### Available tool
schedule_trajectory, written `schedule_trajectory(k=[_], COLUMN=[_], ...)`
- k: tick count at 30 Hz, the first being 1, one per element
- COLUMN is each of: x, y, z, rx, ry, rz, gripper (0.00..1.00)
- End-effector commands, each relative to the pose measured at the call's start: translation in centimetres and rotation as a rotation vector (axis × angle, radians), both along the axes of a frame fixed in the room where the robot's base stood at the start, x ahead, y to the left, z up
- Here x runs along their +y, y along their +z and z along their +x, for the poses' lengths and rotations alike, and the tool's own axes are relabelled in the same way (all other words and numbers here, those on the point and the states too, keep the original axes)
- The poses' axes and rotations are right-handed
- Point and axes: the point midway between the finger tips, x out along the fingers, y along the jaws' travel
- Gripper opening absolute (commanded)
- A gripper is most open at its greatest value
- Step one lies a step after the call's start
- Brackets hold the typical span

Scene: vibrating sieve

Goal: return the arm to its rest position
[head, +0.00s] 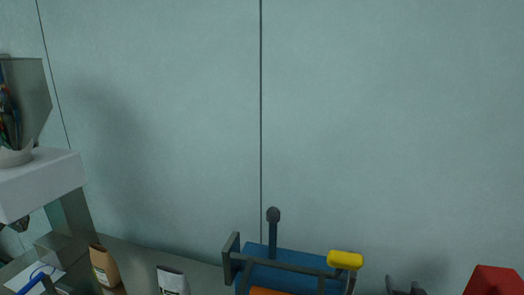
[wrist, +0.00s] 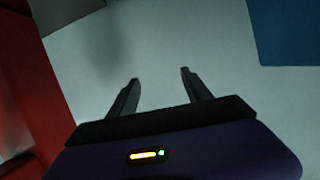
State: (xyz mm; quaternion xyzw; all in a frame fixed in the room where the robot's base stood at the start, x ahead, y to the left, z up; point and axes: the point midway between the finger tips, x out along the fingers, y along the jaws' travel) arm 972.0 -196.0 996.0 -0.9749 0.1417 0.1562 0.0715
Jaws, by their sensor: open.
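My gripper (wrist: 160,85) shows in the wrist view with its two dark fingers spread apart. Nothing is between the fingers; a pale grey surface lies beyond them. In the head view I cannot make out my gripper for certain. A small dark grey shape (head: 404,288) at the bottom edge is cut off, and I cannot tell what it is. The blue machine (head: 273,276) with a grey frame and a yellow-capped handle (head: 345,260) stands at the bottom middle of the head view, partly cut off.
A red block (head: 493,281) is at the bottom right. A brown pouch (head: 104,267) and a white pouch (head: 172,281) stand at the lower left. In the wrist view, a red surface (wrist: 30,80) is left and a blue one (wrist: 290,35) upper right.

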Motion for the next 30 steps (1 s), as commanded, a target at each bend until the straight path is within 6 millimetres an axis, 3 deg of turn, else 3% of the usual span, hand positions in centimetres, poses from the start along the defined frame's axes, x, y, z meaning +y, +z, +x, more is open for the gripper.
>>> schedule_trajectory(k=[3,11,21,30], x=[2.9,8.2,13.7,17.0], y=[-1.3,-1.1,1.7,4.8], z=[-4.4,-14.4,-27.9,-38.3], rx=[-0.068,-0.200,-0.305,-0.306], ry=[0.021,0.065,0.125,0.187], rz=[-0.033,-0.095,-0.144,-0.154], gripper=[0.58,0.58,0.58,0.58])
